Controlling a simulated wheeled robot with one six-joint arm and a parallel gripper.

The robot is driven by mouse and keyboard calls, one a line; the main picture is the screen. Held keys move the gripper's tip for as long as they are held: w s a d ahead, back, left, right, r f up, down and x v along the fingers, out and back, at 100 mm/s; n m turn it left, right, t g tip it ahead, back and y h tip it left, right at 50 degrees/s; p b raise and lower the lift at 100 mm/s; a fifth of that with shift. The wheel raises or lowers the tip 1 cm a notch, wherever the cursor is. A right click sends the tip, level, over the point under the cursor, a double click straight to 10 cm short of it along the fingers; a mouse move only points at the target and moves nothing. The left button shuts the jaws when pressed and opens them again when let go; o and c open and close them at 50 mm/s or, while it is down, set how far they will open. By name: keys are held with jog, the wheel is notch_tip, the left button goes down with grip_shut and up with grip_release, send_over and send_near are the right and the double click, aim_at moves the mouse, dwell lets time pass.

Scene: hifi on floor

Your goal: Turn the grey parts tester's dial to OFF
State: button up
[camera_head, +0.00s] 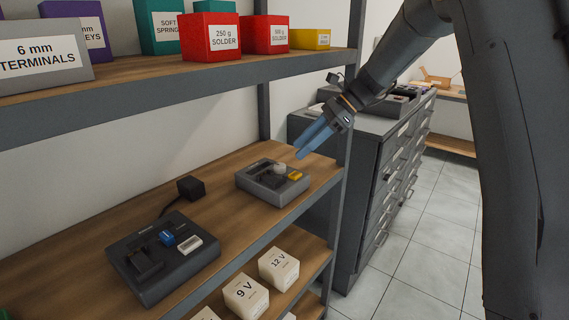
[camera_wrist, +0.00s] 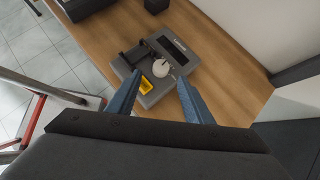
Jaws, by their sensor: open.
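The grey parts tester (camera_head: 250,187) sits on the wooden middle shelf, near its right end. It also shows in the wrist view (camera_wrist: 178,72), with a round white dial (camera_wrist: 161,69), a yellow part (camera_wrist: 146,86), a dark panel and a dark clamp-like part. The dial's marks are too small to read. My gripper (camera_head: 303,150) is above and just right of the tester, pointing down toward it. In the wrist view its two blue fingers (camera_wrist: 160,78) are spread apart with nothing held, and the dial shows between and beyond their tips.
A darker device (camera_head: 180,268) with a blue knob stands left on the same shelf, a small black box (camera_head: 191,188) behind it. An upper shelf (camera_head: 170,78) holds labelled boxes above. A shelf post (camera_head: 345,180) and drawer cabinet (camera_head: 340,235) stand right. White voltage blocks (camera_head: 246,294) sit below.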

aim_at(280, 165)
jog(key=shift+w+a, duration=0.1)
jog(key=shift+a, duration=0.2)
jog(key=shift+p+x, duration=0.85)
jog(key=shift+x, duration=2.75)
jog(key=c, duration=1.1)
jog(key=shift+o, duration=0.2)
